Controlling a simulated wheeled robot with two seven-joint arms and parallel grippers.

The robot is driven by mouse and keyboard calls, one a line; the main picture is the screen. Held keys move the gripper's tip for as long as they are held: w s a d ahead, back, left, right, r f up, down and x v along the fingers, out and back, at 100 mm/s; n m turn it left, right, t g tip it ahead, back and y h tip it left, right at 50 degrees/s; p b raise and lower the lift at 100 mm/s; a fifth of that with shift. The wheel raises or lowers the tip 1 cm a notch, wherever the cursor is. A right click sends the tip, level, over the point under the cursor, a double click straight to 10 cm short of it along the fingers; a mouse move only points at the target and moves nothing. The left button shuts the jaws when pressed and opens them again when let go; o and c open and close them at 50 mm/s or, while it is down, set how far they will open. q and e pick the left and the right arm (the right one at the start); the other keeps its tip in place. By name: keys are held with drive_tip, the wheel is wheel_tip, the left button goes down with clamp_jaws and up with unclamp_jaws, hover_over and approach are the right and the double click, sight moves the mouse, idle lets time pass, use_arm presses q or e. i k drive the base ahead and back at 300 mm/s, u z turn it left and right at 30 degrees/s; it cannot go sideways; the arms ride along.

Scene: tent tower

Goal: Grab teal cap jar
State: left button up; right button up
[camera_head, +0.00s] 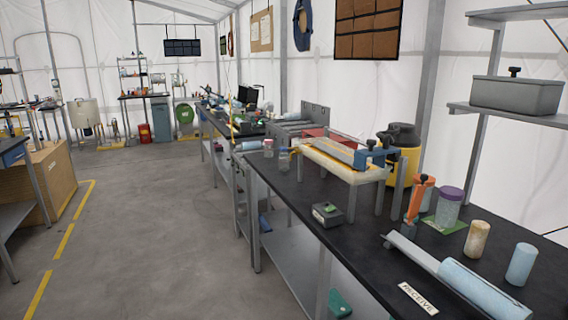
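No jar with a clearly teal cap can be made out. A clear jar with a purple cap (448,207) stands on a green patch on the black workbench (283,199) at the right. Two small clear jars stand at the bench's far left corner. One has a reddish cap (268,148); the other small jar (284,160) has a cap too small to tell its colour surely. Neither of my grippers is in view.
A pale blue cylinder (520,264), a tan cylinder (477,239) and a lying blue roll (483,289) occupy the near bench. A raised stand (340,164) and a yellow-black container (403,155) are behind. A teal object (339,304) lies on the lower shelf.

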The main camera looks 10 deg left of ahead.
sight(284, 159)
drive_tip(key=u, duration=0.3)
drive_tip(key=k, duration=0.4)
drive_tip(key=u, duration=1.35)
drive_tip(key=i, duration=3.1)
drive_tip(key=z, duration=0.65)
drive_tip(key=i, duration=1.6)
drive_tip(key=z, duration=1.4)
